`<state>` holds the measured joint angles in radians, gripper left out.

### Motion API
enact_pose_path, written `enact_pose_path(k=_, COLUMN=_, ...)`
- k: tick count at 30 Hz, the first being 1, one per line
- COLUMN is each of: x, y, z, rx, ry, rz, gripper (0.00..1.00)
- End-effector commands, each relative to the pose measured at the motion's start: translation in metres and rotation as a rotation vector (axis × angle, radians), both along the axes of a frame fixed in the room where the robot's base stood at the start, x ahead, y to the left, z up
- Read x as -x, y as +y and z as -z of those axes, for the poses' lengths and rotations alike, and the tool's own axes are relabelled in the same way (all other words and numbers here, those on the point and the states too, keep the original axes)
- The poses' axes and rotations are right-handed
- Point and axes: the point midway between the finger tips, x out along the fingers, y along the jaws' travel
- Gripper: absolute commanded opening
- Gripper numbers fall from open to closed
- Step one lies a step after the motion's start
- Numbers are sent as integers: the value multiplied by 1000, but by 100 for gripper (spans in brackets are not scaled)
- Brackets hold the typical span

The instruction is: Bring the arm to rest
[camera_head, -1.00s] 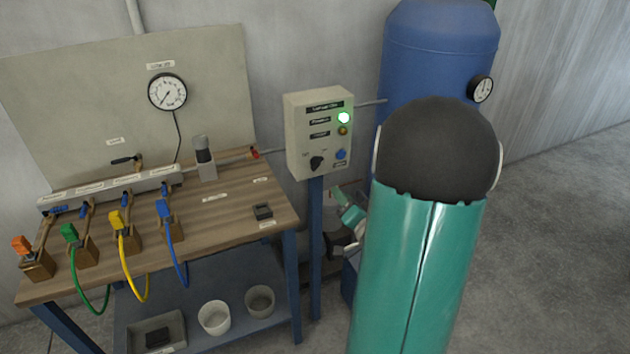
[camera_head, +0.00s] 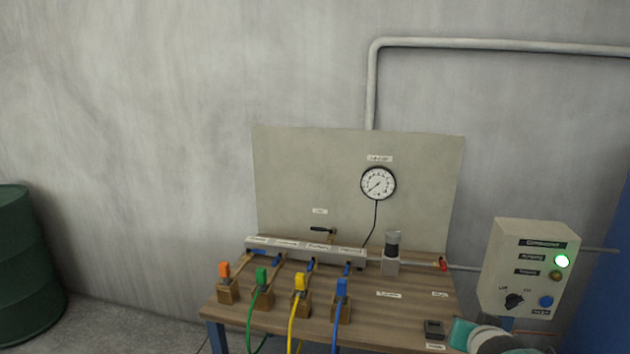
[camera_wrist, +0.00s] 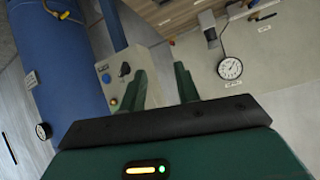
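My gripper (camera_wrist: 163,86) shows in the wrist view as two green fingers standing apart with nothing between them. In the head view, part of my teal and grey arm (camera_head: 490,340) shows at the bottom edge, right of the workbench; the fingertips cannot be made out there. The wrist view looks towards the control box (camera_wrist: 118,75), the gauge (camera_wrist: 230,68) and the blue tank (camera_wrist: 60,75), all tilted. My gripper touches none of them as far as I can see.
The wooden workbench (camera_head: 385,310) carries orange, green, yellow and blue hose fittings in blocks. A grey panel with a gauge (camera_head: 378,183) stands behind it. The control box (camera_head: 527,270) with a lit green lamp is at right. A green drum (camera_head: 20,265) stands at far left.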

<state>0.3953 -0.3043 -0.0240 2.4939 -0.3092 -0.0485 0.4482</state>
Motion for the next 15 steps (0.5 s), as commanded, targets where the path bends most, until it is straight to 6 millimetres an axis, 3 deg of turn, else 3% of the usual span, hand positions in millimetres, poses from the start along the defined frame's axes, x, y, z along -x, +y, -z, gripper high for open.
enact_pose_path(k=1, x=7, y=21, z=-8, rx=9, ry=42, rz=-36, gripper=32)
enact_pose_path(k=5, x=36, y=71, z=-17, rx=16, ry=189, rz=-138, gripper=32)
enact_pose_path(k=9, x=78, y=125, z=-24, rx=14, ry=343, rz=-290, gripper=32)
enact_pose_path(k=15, x=130, y=172, z=-29, rx=9, ry=491, rz=-472, gripper=32)
